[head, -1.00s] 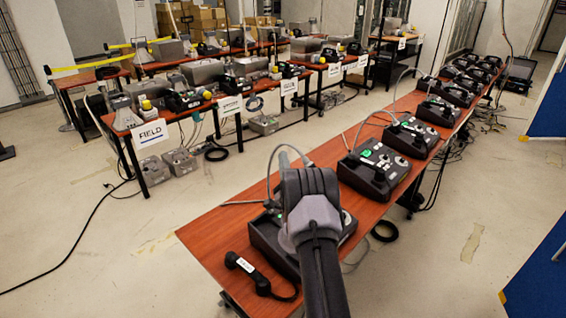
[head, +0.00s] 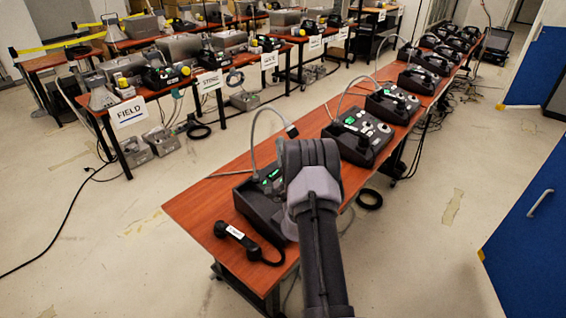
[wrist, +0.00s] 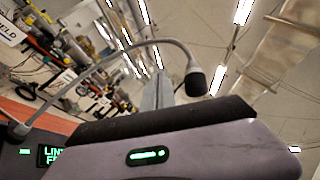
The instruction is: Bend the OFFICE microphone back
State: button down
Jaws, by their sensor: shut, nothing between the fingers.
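The nearest paging phone (head: 242,198) sits on the near end of the long red-brown table. Its gooseneck microphone (head: 252,138) arches up and over to the right, its dark tip hanging just above my wrist in the head view. I cannot read an OFFICE label on it. In the wrist view, a microphone's black tip (wrist: 196,82) hangs at the end of its curved grey neck, just right of my shut, empty gripper (wrist: 158,82). I cannot tell whether they touch. In the head view my wrist hides the fingers and part of the phone.
A black handset (head: 244,243) lies on the table's near end. More phones (head: 359,135) line the table behind. Tables with a FIELD sign (head: 128,112) stand at the left. Blue panels (head: 535,235) stand at the right, with open floor between.

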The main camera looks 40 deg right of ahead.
jog(key=b+v, duration=0.1)
jog(key=v, duration=0.3)
jog(key=shift+s+a, duration=0.1)
jog(key=shift+s, duration=0.25)
